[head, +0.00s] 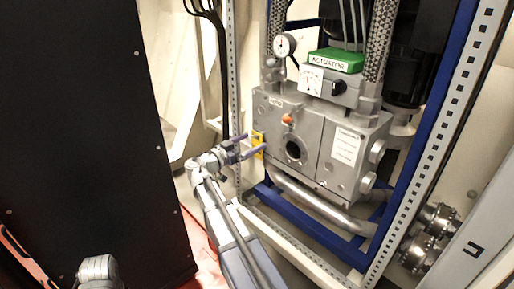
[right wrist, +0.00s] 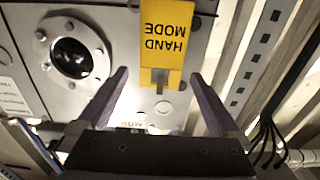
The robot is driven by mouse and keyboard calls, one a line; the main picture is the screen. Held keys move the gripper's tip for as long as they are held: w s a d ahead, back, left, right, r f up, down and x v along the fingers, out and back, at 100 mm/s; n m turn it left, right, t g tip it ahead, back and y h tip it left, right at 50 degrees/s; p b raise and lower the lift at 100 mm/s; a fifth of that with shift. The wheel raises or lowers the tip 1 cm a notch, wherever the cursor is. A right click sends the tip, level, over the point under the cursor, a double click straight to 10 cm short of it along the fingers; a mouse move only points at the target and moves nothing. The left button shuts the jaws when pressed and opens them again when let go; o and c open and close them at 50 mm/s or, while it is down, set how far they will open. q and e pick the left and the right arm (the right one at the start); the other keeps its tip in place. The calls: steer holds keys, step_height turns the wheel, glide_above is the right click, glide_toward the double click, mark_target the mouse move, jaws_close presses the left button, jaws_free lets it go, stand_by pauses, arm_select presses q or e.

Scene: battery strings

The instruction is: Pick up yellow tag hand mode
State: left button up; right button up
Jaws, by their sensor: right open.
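The yellow tag (head: 258,140) hangs on the left part of the front of the grey actuator housing. In the right wrist view the tag (right wrist: 165,35) reads "HAND MODE" upside down, with a small metal peg at its lower edge. My right gripper (head: 251,143) is open and empty in front of the tag. In the right wrist view its two purple fingers (right wrist: 159,76) stand apart, one on each side of the tag's lower end in the picture. I cannot tell the exact depth gap.
The grey housing (head: 325,172) has a round dark port (head: 294,149), an orange knob (head: 287,119), a gauge (head: 284,45) and a green "ACTUATOR" block (head: 335,61). A perforated upright (head: 233,80) and a blue frame (head: 310,231) stand close by. A black panel (head: 80,120) fills the left.

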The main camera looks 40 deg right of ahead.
mark_target(256, 135)
steer(key=d, duration=0.3)
steer(key=shift+w+d+f, duration=0.1)
steer(key=shift+w+d, duration=0.1)
steer(key=shift+d, duration=0.05)
steer(key=c, duration=1.3)
steer(key=shift+c, duration=0.2)
steer(key=shift+r+p, duration=0.65)
steer(key=shift+r, duration=0.05)
steer(key=shift+a+r, duration=0.2)
steer(key=shift+a, duration=0.05)
steer(key=s+a, duration=0.2)
steer(key=a, duration=1.6)
step_height(256, 135, up, 42)
steer(key=p, duration=4.2)
steer(key=shift+w+d+r+p, duration=0.2)
steer(key=shift+w+d+p, duration=0.05)
steer(key=shift+p, duration=0.15)
